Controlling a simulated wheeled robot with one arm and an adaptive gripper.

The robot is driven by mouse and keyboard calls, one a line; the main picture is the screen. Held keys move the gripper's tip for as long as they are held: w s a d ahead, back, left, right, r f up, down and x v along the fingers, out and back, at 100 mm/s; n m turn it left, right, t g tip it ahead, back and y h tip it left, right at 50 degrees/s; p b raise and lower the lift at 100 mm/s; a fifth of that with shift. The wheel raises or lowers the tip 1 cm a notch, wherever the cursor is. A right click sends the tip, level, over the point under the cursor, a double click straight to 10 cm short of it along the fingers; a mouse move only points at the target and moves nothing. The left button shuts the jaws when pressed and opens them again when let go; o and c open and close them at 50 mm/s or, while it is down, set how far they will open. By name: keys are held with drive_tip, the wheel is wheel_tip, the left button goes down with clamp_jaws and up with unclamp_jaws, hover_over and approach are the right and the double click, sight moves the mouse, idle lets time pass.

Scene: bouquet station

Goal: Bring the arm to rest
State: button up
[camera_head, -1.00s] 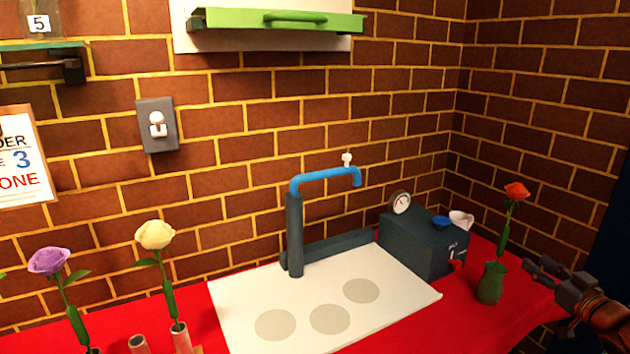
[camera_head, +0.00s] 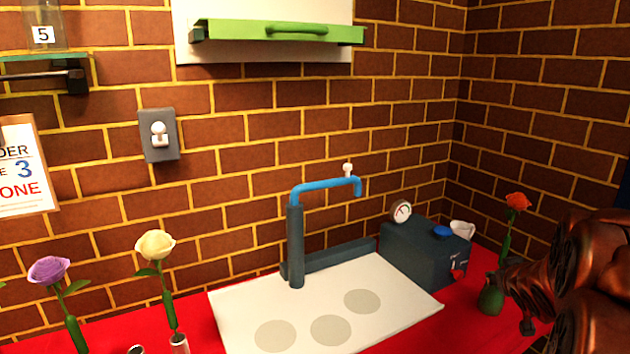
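My arm's copper-coloured links (camera_head: 572,275) fill the lower right corner of the view. My gripper cannot be made out; it is out of the picture or hidden behind the links. The links overlap the right side of a red flower (camera_head: 518,201) in a green vase (camera_head: 490,299) on the red counter (camera_head: 390,343). I cannot tell whether they touch it.
A white board (camera_head: 245,300) with grey discs lies under a blue tap (camera_head: 325,186). A dark box with a gauge (camera_head: 401,211) and a white cup (camera_head: 462,229) stands beside it. A yellow flower (camera_head: 155,244) and a purple flower (camera_head: 48,269) stand at left.

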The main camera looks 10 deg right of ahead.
drive_tip(key=s+a+f+n+g+y, duration=0.15)
drive_tip(key=s+a+g, duration=0.25)
drive_tip(key=s+a, duration=0.7)
drive_tip(key=s+a+f+g+y, duration=0.2)
drive_tip(key=s+a+g, duration=0.2)
drive_tip(key=s+a, duration=0.8)
drive_tip(key=s+a+f+n+g+y, duration=0.15)
drive_tip(key=s+a+g, duration=0.5)
drive_tip(key=a, duration=0.75)
wheel_tip(320, 180, up, 13)
drive_tip(key=s+t+p, duration=0.1)
drive_tip(key=t+p, duration=0.1)
drive_tip(key=p, duration=1)
drive_tip(key=shift+s+f+m+y+p, duration=0.2)
drive_tip(key=shift+s+m+y+p, duration=0.1)
drive_tip(key=shift+s+y, duration=0.1)
drive_tip(key=shift+a+t, duration=0.1)
drive_tip(key=shift+t, duration=0.15)
